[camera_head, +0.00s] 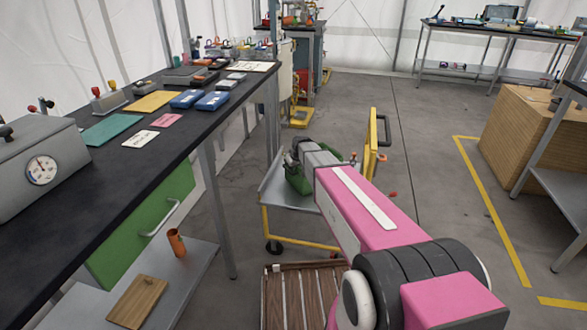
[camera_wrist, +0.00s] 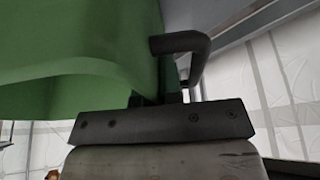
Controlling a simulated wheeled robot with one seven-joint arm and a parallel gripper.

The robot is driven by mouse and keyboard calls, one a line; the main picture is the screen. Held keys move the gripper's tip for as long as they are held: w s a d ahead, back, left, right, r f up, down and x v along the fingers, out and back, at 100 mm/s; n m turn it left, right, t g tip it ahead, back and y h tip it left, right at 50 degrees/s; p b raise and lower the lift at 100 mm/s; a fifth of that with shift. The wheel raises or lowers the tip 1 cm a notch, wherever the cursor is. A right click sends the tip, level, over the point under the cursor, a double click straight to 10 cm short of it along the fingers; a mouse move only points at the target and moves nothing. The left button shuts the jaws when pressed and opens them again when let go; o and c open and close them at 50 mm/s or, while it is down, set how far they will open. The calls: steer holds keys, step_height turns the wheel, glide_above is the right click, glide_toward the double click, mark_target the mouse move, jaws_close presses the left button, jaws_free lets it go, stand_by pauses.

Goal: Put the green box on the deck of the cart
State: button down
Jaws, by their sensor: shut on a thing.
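The green box (camera_head: 297,181) is in the head view, partly hidden by my pink arm and the gripper. My gripper (camera_head: 299,153) is shut on it from above. In the wrist view the green box (camera_wrist: 75,45) fills the upper left, beside a dark bent bar and the dark plate of my gripper (camera_wrist: 182,80). The cart has a grey deck (camera_head: 283,199), a yellow lower frame and a yellow upright handle (camera_head: 372,142). The box appears over the deck in the head view. I cannot tell whether it touches the deck.
A long dark workbench (camera_head: 110,170) with cases, cards and a gauge box (camera_head: 40,168) runs along the left. A slatted brown crate (camera_head: 300,292) sits on the floor in front of the cart. A wooden box (camera_head: 520,130) stands at right.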

steer(key=c, duration=1.3)
jaws_free()
steer(key=shift+f, duration=0.15)
steer(key=v, duration=1.2)
steer(key=s+d+f+m+g, duration=0.1)
steer(key=s+d+f, duration=0.1)
steer(key=s, duration=0.7)
steer(key=s+d+f+m+g+h, duration=0.1)
steer(key=s+d+f+m, duration=0.1)
steer(key=s, duration=0.7)
steer(key=s+d+f+m+g+h, duration=0.1)
steer(key=s+d, duration=0.3)
steer(key=s, duration=0.5)
steer(key=shift+s+d+f+m+g, duration=0.2)
steer(key=shift+s+f+m+g, duration=0.25)
steer(key=shift+f+m, duration=0.3)
